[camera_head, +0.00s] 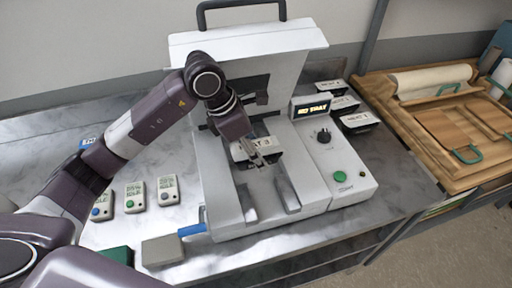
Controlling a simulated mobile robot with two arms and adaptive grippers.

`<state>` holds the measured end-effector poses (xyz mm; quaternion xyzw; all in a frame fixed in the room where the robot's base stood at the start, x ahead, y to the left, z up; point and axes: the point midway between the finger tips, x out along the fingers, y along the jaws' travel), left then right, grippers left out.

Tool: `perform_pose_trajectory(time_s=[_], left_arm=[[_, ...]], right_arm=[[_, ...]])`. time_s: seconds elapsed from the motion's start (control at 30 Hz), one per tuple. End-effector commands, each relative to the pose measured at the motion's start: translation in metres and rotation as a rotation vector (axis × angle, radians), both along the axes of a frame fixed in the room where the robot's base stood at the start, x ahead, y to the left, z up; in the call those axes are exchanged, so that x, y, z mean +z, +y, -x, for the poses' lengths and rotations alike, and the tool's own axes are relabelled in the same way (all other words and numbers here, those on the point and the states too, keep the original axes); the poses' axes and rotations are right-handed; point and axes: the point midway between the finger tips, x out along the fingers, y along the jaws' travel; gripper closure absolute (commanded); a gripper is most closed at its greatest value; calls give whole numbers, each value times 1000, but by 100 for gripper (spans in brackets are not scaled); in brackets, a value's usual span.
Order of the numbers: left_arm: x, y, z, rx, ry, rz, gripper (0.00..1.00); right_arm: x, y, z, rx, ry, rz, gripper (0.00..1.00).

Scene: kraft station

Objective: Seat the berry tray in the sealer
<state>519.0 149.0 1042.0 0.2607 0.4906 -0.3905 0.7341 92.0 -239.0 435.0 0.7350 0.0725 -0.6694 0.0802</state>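The sealer (219,181) stands in the middle of the steel bench with its white lid (247,42) raised. Its small display (311,109) appears to read "NO TRAY". A dark tray with a white top label (241,154) is over the sealer's bed; the label is partly hidden and seems to end in "AT 3", and no berries are visible. My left gripper (262,158) reaches in from the left, with its fingers closed at the tray's edge. Whether the tray touches the bed is unclear. My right gripper is out of view.
Several labelled dark trays (358,122) stand behind the sealer's right side. Several small button boxes (135,197) and a grey block (162,250) lie left of the sealer. A wooden board with green handles (466,154) is on the right-hand table.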

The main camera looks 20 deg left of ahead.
Motion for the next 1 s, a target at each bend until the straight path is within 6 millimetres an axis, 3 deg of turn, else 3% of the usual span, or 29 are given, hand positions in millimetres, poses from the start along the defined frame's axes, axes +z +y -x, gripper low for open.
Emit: perform_pose_trajectory(time_s=[0.53,1.0], left_arm=[[-41,0,0,1,-2,0,77],[-47,0,0,0,-1,0,77]], right_arm=[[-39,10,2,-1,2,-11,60],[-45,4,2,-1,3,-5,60]])
